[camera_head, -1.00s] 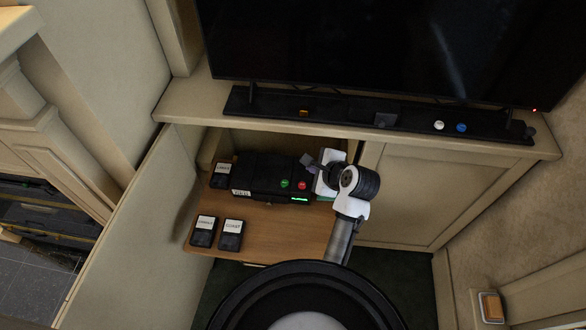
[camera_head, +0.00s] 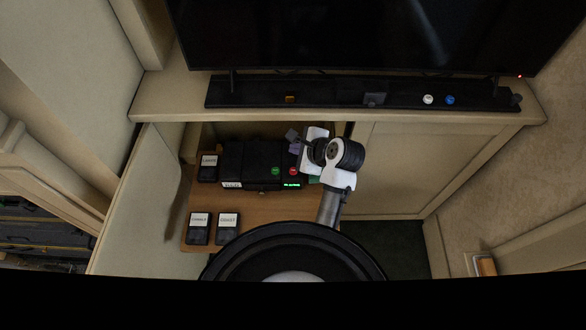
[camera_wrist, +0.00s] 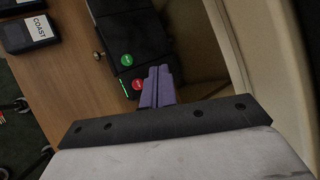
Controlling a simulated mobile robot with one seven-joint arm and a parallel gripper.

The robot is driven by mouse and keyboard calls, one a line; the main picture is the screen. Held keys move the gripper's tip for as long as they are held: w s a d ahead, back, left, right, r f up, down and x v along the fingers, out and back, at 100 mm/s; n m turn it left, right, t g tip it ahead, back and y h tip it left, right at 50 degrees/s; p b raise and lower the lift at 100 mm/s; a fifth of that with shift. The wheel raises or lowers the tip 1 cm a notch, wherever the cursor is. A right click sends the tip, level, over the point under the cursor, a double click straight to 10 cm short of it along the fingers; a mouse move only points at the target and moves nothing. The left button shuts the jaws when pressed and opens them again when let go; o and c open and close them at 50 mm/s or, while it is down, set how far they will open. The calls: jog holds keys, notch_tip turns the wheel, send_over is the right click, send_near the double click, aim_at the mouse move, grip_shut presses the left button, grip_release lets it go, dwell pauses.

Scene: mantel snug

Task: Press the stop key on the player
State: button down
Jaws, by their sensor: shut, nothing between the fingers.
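The player (camera_head: 262,163) is a black box on the pull-out wooden shelf inside the open cabinet. It has a green key (camera_head: 275,170), a red key (camera_head: 293,171) and a lit green display (camera_head: 291,184). In the wrist view the green key (camera_wrist: 127,60) and the red key (camera_wrist: 138,84) show on the player's top (camera_wrist: 128,35). The red key looks like the stop key; its lettering is too small to read. My gripper (camera_wrist: 157,72) is shut and empty, its purple fingertips right beside the red key. In the head view my gripper (camera_head: 292,141) is at the player's right end; contact cannot be told.
Labelled black cartridges lie on the wooden shelf (camera_head: 257,209): one (camera_head: 208,167) left of the player, two (camera_head: 199,228) (camera_head: 228,226) in front. A black bar (camera_head: 330,93) with knobs sits on the ledge above, below the television (camera_head: 360,40). The cabinet door stands open at left.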

notch_tip(320, 180, down, 6)
jog(key=b, duration=0.5)
jog(key=shift+f, duration=1.35)
dwell(0.8)
jog(key=shift+f, duration=0.4)
jog(key=shift+f, duration=0.4)
dwell(0.5)
jog(key=shift+r+p, duration=0.1)
jog(key=shift+p, duration=0.25)
jog(key=shift+r+p, duration=0.75)
jog(key=shift+p, duration=0.3)
